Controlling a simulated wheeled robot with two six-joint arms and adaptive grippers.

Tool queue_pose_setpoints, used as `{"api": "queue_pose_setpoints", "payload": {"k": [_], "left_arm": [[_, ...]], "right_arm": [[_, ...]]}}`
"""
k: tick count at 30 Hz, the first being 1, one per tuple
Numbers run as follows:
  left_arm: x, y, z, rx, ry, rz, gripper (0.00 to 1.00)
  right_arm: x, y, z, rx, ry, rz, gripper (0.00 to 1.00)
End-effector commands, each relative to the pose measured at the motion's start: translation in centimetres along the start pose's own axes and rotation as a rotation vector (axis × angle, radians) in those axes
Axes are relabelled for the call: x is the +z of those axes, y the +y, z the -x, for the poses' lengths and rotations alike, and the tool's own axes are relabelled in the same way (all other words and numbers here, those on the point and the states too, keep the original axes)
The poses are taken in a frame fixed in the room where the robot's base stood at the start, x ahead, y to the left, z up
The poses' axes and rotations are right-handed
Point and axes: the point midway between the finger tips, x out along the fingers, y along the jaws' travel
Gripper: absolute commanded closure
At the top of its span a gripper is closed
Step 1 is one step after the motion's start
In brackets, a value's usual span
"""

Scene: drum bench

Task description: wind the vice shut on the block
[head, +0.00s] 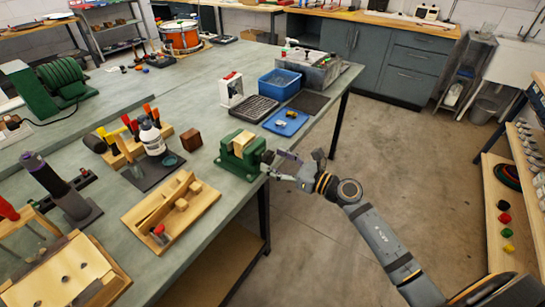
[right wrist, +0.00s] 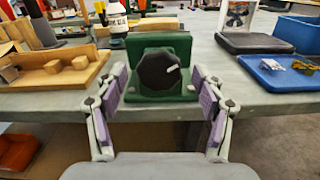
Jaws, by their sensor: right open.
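The green vice (head: 236,163) stands at the bench's right edge in the head view. A pale wooden block (head: 243,141) sits between its jaws; I cannot tell whether both jaws touch it. The vice (right wrist: 181,45) also shows in the right wrist view, with its dark faceted knob (right wrist: 158,71) facing me and a white mark slanting on its face. The vice front hides the block there. My right gripper (head: 276,164) is at the knob. Its purple-padded fingers are open, one on each side of the knob with gaps, in the right wrist view (right wrist: 159,84). My left gripper is not in view.
A wooden tray (head: 199,207) with small blocks lies left of the vice. A white bottle (head: 151,138) and a brown cube (head: 191,139) stand behind that tray. A blue mat (head: 286,123) and blue bin (head: 280,83) are beyond the vice.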

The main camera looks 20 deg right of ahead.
Motion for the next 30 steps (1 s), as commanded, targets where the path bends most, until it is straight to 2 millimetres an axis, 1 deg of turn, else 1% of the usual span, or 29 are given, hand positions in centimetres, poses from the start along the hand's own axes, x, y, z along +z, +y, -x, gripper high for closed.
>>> {"api": "queue_pose_setpoints", "payload": {"k": [1, 4, 13, 25, 30], "left_arm": [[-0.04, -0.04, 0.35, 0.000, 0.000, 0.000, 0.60], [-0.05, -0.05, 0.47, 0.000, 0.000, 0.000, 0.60], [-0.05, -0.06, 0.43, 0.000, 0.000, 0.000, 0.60], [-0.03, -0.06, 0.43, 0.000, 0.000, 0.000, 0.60], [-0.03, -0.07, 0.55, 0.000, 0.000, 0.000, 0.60]], "right_arm": [[0.27, 0.01, -0.52, -0.001, -0.003, -0.002, 0.30], [0.05, 0.07, -1.10, 0.001, 0.000, -0.001, 0.30], [-0.10, 0.09, -1.32, 0.002, 0.002, 0.000, 0.30], [-0.11, 0.09, -1.30, 0.002, 0.002, 0.000, 0.85], [-0.07, 0.09, -1.29, 0.002, 0.002, -0.008, 0.85]]}}
